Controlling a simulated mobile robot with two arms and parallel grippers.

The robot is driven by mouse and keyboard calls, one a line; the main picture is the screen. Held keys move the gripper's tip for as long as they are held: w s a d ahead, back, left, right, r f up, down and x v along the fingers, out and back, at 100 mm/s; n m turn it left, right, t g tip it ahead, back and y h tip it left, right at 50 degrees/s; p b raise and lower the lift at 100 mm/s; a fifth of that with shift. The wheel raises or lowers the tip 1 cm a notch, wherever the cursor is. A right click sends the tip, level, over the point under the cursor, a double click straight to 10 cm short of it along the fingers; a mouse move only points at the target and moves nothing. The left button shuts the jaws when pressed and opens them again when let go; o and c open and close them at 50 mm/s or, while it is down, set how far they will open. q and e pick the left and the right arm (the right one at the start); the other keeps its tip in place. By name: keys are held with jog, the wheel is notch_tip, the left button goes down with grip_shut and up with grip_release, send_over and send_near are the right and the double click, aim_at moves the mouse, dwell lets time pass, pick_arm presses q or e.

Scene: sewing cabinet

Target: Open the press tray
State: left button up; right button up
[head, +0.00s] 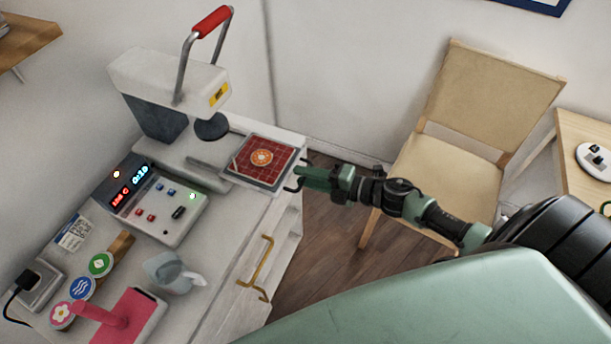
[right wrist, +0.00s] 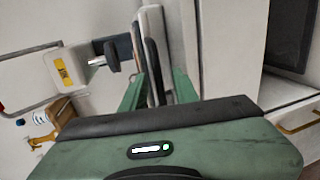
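The white heat press (head: 165,85) stands on the cabinet top. Its tray (head: 233,176) lies out to the right of the round black platen (head: 211,127). A red gridded pad (head: 262,170) with an orange round patch (head: 261,157) is on the tray. A black handle (head: 291,187) is on the tray's right edge. My right gripper (head: 302,178) is at this handle. In the right wrist view its green fingers (right wrist: 158,84) stand apart on both sides of the dark handle bar (right wrist: 153,65), with a gap visible on one side. My left gripper is not in view.
A brass drawer handle (head: 258,265) sticks out in front. A chair (head: 455,150) stands behind my right arm.

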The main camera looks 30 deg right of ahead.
jog(key=b+v, duration=0.1)
jog(key=v, duration=0.6)
jog(key=shift+s+d, duration=0.2)
jog(key=shift+s, duration=0.05)
jog(key=s+d+f+m+g+h, duration=0.1)
jog(key=s+d+f+m+h, duration=0.3)
jog(key=f, duration=0.5)
jog(key=s+d+f+m+h, duration=0.1)
jog(key=d+f+m+h, duration=0.1)
jog(key=f+m, duration=0.55)
jog(key=s+d+f+m+g+h, duration=0.1)
jog(key=s+d+f+m+h, duration=0.2)
jog(key=f, duration=0.7)
jog(key=s+a+f+m+g+h, duration=0.1)
jog(key=s+a+f+m+g, duration=0.35)
jog(key=s+f, duration=0.85)
jog(key=s+a+f+m+g, duration=0.4)
jog(key=s+a+f, duration=0.2)
jog(key=s+a, duration=0.4)
jog(key=s, duration=0.4)
jog(key=shift+s+a+f+g, duration=0.15)
jog(key=shift+s+f+g, duration=0.05)
jog(key=shift+s+g, duration=0.15)
